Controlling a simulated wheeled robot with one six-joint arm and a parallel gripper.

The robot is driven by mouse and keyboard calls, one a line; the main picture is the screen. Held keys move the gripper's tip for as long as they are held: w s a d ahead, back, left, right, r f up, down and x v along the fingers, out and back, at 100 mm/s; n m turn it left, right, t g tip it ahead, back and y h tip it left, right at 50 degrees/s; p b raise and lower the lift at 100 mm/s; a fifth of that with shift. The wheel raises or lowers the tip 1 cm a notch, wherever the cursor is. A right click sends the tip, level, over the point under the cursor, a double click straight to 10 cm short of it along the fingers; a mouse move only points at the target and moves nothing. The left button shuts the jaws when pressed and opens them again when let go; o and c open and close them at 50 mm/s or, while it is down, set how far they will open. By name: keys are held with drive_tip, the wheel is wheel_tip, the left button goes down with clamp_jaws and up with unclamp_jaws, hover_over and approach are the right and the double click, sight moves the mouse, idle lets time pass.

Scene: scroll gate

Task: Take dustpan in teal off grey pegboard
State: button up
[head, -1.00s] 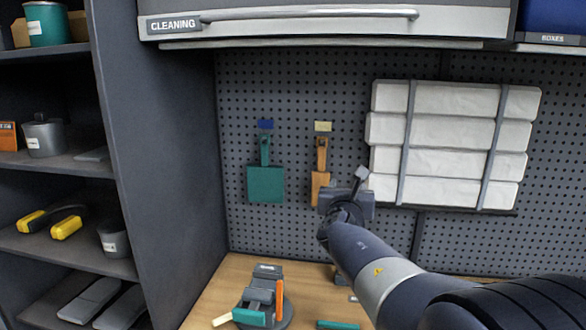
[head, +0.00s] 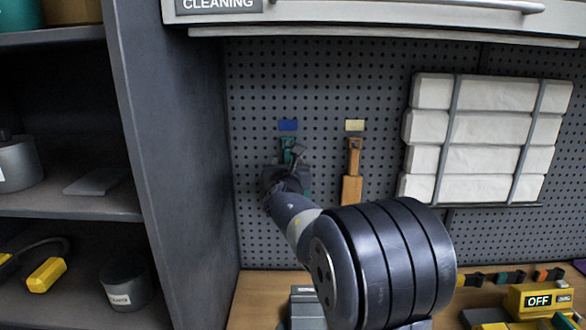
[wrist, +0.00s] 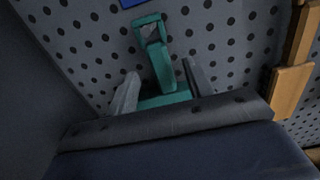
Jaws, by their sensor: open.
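The teal dustpan (head: 287,144) hangs on the grey pegboard (head: 320,85) under a blue label (head: 288,125). In the head view my gripper (head: 291,160) covers most of its pan, and only the upper handle and a sliver of edge show. In the wrist view the teal handle (wrist: 157,55) has a looped top and stands tilted between my open fingers (wrist: 161,88). One finger is on each side of the lower handle, with visible gaps. The pan is mostly hidden behind my wrist.
An orange-brown tool (head: 352,175) hangs to the right under a yellow label (head: 355,125). White bundles (head: 490,130) are strapped farther right. A dark cabinet side wall (head: 180,150) stands close on the left. The wooden bench (head: 262,295) lies below.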

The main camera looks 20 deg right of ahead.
drive_tip(key=shift+p+x, duration=0.35)
drive_tip(key=shift+x, duration=1.2)
drive_tip(key=shift+c, duration=0.2)
clamp_jaws()
drive_tip(key=shift+r, duration=0.3)
drive_tip(key=shift+s, duration=0.15)
drive_tip(key=b, duration=0.2)
approach(288, 156)
drive_tip(key=shift+x, duration=0.9)
